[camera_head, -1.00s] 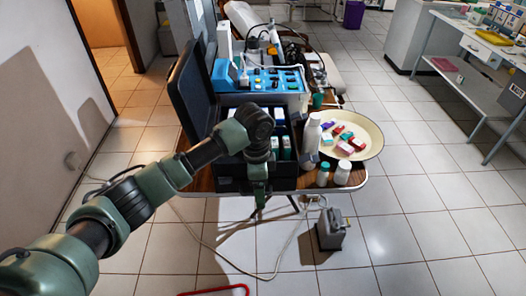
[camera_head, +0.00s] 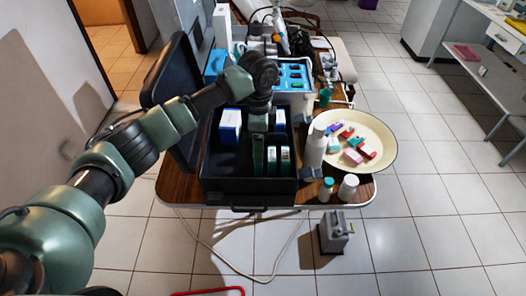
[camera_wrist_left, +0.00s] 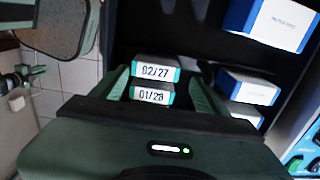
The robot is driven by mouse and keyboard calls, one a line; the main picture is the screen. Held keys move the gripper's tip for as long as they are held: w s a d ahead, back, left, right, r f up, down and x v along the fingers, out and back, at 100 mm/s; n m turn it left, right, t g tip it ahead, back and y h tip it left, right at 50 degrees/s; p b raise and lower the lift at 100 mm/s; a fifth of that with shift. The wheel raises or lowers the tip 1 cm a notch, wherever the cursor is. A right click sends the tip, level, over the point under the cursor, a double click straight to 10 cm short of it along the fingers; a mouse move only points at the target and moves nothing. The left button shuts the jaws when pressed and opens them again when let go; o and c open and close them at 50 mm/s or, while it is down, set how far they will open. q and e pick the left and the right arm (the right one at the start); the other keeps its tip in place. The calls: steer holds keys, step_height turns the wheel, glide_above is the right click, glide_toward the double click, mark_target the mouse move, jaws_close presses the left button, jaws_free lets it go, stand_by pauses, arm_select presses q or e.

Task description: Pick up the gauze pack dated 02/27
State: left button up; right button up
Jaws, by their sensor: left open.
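The gauze pack dated 02/27 (camera_wrist_left: 156,71), white with teal ends, shows in the left wrist view, with a similar pack marked 01/28 (camera_wrist_left: 152,96) right beside it. My left gripper (camera_wrist_left: 163,84) is open, with one finger on each side of the picture around these two packs; I cannot tell if it touches either. In the head view my left gripper (camera_head: 258,163) reaches down into the open black case (camera_head: 250,192). White-and-teal packs (camera_head: 285,158) stand just right of it, their dates unreadable there. My right gripper is not in view.
Blue-and-white boxes (camera_head: 230,124) stand in the case, also in the wrist view (camera_wrist_left: 247,88). The raised lid (camera_head: 172,100) is at left. A white bottle (camera_head: 315,147), small bottles (camera_head: 348,187) and a cream tray (camera_head: 385,150) of small boxes are at right.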

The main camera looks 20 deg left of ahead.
arm_select(q)
steer(key=f, duration=0.1)
steer(key=s+f+p, duration=0.1)
steer(key=f, duration=0.1)
steer(key=shift+f, duration=0.2)
step_height(320, 180, down, 3)
steer(key=shift+w+r, duration=0.1)
steer(key=shift+w+f, duration=0.1)
steer(key=shift+f, duration=0.45)
steer(key=c, duration=1.1)
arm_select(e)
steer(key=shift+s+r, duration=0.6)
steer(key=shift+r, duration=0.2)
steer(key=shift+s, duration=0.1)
